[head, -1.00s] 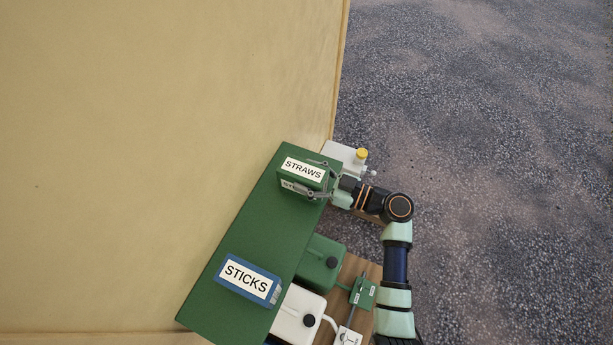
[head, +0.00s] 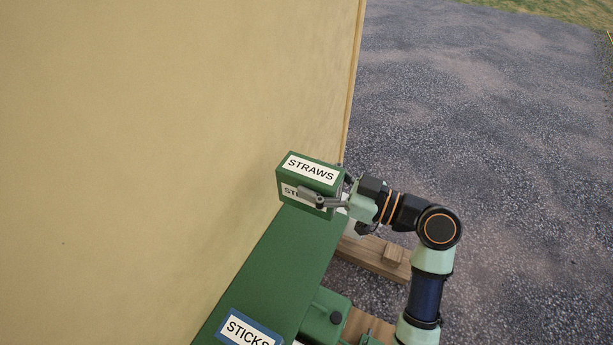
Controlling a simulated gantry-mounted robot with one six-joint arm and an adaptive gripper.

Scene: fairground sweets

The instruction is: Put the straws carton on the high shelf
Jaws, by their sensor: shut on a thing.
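The straws carton (head: 309,178) is a green box with white STRAWS labels on its top and front. It is upright at the far end of the long green shelf (head: 275,263), beside the tan wall. My gripper (head: 325,188) comes from the right and is shut on the carton, one finger across its front face. The far finger is mostly hidden behind the carton. The carton covers the shelf's far end, and I cannot tell whether its base touches the shelf or hangs above it.
A green canister (head: 325,315) stands lower to the right, above a wooden surface (head: 375,256). The shelf's middle is bare. The tan wall (head: 150,130) closes the left side.

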